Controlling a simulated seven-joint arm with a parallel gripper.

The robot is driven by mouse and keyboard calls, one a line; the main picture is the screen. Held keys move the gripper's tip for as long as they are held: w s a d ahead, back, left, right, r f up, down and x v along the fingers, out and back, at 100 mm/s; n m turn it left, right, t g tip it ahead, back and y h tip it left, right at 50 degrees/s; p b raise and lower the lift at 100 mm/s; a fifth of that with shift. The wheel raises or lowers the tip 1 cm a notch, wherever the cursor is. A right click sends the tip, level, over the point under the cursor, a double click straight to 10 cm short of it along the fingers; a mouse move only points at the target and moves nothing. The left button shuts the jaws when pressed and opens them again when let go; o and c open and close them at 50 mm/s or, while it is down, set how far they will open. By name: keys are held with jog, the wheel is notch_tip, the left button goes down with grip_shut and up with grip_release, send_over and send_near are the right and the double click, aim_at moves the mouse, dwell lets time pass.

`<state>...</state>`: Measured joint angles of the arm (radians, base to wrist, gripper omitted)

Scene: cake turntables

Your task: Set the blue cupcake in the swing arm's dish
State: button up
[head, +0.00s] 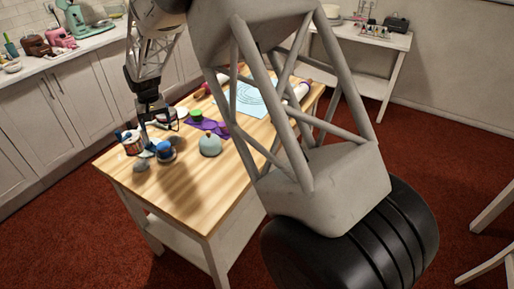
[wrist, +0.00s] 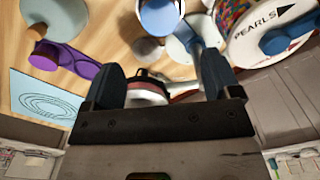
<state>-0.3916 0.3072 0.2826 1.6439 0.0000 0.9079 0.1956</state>
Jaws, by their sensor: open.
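A small blue round-topped thing (head: 166,153), which looks like the blue cupcake, stands near the left side of the wooden table. A blue round thing, probably the same one, shows at the top of the wrist view (wrist: 158,16). A flat purple piece (head: 213,127) with rounded ends lies further right; it also shows in the wrist view (wrist: 80,64). I cannot tell if it is the swing arm with its dish. My gripper (wrist: 163,80) is open above the table, apart from the blue thing. A pale disc with a reddish side (wrist: 150,92) shows between the fingers, below them.
A jar marked PEARLS (wrist: 265,25) and a grey lump (head: 141,165) stand near the blue thing. A pale teal dome (head: 210,146) stands to its right. A light blue mat (head: 246,100) lies further back. Bare wood shows towards the front edge.

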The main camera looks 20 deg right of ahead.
jog(key=s+d+r+m+t, duration=0.1)
jog(key=s+d+r, duration=1.6)
jog(key=s+d, duration=0.7)
jog(key=s, duration=0.5)
jog(key=s+d+m+t, duration=0.1)
jog(key=s+d, duration=0.3)
jog(key=s, duration=0.6)
jog(key=s+d, duration=0.5)
jog(key=s, duration=0.5)
jog(key=shift+s+f+t, duration=0.15)
jog(key=shift+f+t, duration=0.15)
jog(key=shift+f, duration=0.1)
